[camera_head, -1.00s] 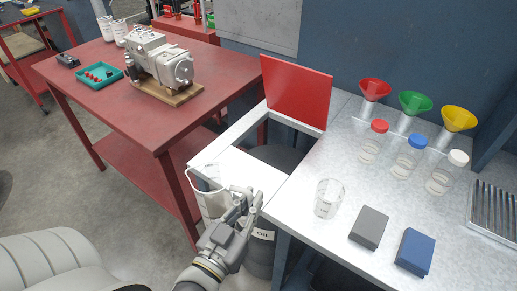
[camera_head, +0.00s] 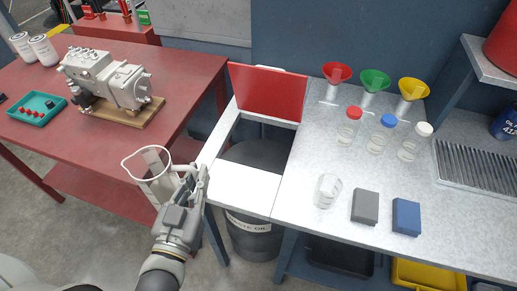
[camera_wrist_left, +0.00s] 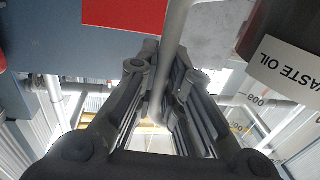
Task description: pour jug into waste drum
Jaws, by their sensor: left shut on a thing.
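The clear jug (camera_head: 153,178) is in the head view, left of the metal bench's near-left corner. It looks close to upright. I cannot tell what is in it. My left gripper (camera_head: 190,182) is shut on its handle, at the jug's right side. In the left wrist view, a pale handle bar (camera_wrist_left: 172,50) runs between the left gripper's fingers (camera_wrist_left: 165,85). The dark waste drum (camera_head: 254,238) stands under the bench, right of the gripper, with a waste oil label. Its dark top (camera_head: 258,156) shows through the bench opening. My right gripper is not in view.
A raised red lid (camera_head: 266,93) stands behind the opening. The bench (camera_head: 300,215) holds a clear beaker (camera_head: 328,191), grey and blue blocks, capped bottles and funnels. A red table (camera_head: 185,75) with a pump (camera_head: 105,80) is at the left.

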